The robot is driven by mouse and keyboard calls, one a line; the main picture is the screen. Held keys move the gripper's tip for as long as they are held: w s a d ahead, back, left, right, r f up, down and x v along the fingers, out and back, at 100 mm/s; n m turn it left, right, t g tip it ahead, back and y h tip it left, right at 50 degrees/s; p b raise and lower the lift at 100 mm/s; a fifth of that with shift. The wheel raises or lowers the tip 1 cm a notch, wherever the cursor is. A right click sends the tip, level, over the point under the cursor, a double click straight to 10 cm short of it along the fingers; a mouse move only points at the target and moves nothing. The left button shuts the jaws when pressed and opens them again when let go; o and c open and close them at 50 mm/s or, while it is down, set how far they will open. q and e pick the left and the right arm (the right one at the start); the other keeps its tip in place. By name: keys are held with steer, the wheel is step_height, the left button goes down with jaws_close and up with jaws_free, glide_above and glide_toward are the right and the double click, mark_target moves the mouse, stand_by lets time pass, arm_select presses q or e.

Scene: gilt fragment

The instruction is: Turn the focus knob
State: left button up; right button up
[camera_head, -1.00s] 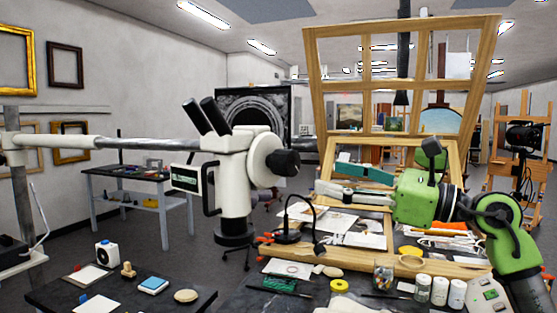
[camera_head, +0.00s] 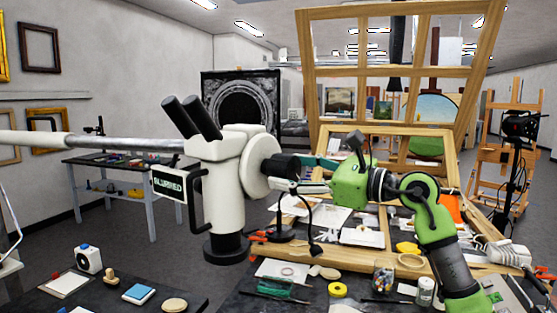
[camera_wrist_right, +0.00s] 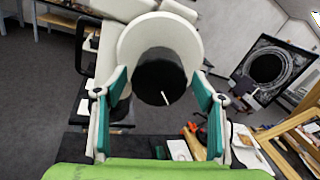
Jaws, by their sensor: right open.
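The white microscope (camera_head: 226,195) stands left of centre in the head view, with two black eyepieces and a small display (camera_head: 168,187) reading "BLURRED". Its black focus knob (camera_head: 284,166) sticks out to the right from a white round housing. In the wrist view the knob (camera_wrist_right: 160,78) faces me, with a white mark at its lower right. My right gripper (camera_head: 303,172) is open, its teal-padded fingers on either side of the knob. In the wrist view gaps show between knob and pads; contact is not visible. My left gripper is not in view.
A wooden frame (camera_head: 400,70) stands behind my right arm. The bench below holds papers, a yellow tape roll (camera_head: 338,290), jars (camera_head: 383,279) and a thin black lamp (camera_head: 313,222). A side table (camera_head: 118,166) stands at the left. A pale boom runs left from the microscope.

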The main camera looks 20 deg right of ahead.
mark_target(279, 169)
steer(key=shift+p+x, duration=0.35)
steer(key=shift+x, duration=0.8)
steer(key=shift+w+a+r, duration=0.2)
steer(key=shift+a, duration=0.05)
steer(key=shift+w+a+f, duration=0.1)
steer(key=shift+w, duration=0.1)
steer(key=c, duration=1.1)
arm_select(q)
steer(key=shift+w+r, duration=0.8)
